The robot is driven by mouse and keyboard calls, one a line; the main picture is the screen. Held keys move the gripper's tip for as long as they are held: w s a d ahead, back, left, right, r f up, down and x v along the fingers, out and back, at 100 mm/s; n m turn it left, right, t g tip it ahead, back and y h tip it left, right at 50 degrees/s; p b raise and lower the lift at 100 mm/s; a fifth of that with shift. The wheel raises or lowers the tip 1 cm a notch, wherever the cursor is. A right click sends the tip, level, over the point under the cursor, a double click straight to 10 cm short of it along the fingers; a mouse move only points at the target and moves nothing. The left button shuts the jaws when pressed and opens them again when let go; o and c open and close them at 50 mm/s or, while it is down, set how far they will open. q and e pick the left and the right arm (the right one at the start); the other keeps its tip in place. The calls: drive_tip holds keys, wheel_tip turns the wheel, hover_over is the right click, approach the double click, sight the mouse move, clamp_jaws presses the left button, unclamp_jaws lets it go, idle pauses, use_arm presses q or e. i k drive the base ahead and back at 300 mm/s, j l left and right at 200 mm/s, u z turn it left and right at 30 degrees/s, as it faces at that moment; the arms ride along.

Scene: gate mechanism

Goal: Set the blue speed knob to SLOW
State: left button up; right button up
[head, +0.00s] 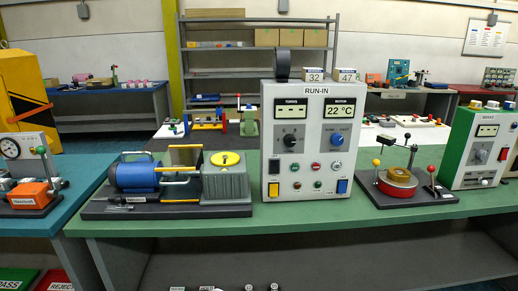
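The blue speed knob (337,139) is on the upright light-grey RUN-IN panel (275,170), right of centre, under the "22 °C" display. Small blue lettering sits on both sides above it, too small to read surely. I cannot tell which way the knob points. A black knob (290,140) with a pale pointer sits to its left on the same panel, under the other display. Neither of my grippers is in view, and nothing touches the panel's front.
The panel stands on a green bench (300,219). A blue motor with a grey gearbox (226,183) stands left of it, and a base with a red round part (397,183) stands right. The panel's lower front has buttons, lamps and rocker switches. The bench strip before it is clear.

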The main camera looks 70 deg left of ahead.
sight(337, 139)
drive_tip(key=u, duration=1.75)
